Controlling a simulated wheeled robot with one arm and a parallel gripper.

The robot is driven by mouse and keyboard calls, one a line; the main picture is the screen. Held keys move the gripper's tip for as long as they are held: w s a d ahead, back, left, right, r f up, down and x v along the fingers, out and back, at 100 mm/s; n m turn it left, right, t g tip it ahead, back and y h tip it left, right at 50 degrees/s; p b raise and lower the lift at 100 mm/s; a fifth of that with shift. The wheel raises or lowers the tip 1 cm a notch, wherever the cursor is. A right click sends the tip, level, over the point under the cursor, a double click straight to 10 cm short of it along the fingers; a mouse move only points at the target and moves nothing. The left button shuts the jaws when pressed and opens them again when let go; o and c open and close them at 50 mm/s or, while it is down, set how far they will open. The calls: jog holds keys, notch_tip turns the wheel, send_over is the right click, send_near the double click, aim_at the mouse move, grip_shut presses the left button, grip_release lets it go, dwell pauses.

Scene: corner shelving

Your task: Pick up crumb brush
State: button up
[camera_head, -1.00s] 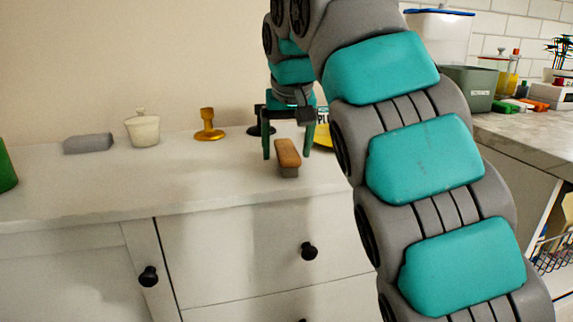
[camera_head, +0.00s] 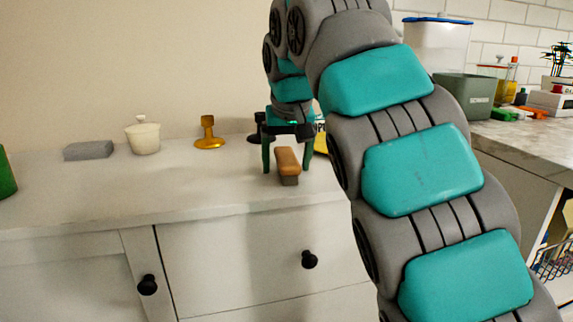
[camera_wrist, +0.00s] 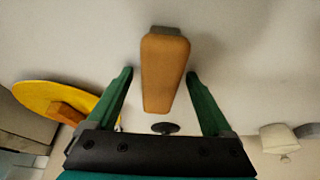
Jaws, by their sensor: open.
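The crumb brush (camera_head: 287,161) has an orange-brown wooden top and a grey lower part. It lies on the white cabinet top. It also shows in the wrist view (camera_wrist: 164,75), with its long body running between my fingers. My gripper (camera_head: 286,168) has two green fingers, open, with one on each side of the brush. In the wrist view my gripper (camera_wrist: 160,88) shows a gap between each finger and the brush. My fingertips are near the height of the brush, but I cannot tell exactly how far they reach down.
A gold stand (camera_head: 209,133), a lidded white pot (camera_head: 143,136) and a grey block (camera_head: 89,150) stand to the left. A yellow round object (camera_wrist: 60,98) and a dark round-based object (camera_wrist: 165,128) are close by. The cabinet's front left surface is clear.

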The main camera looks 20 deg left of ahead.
grip_shut()
dwell(0.7)
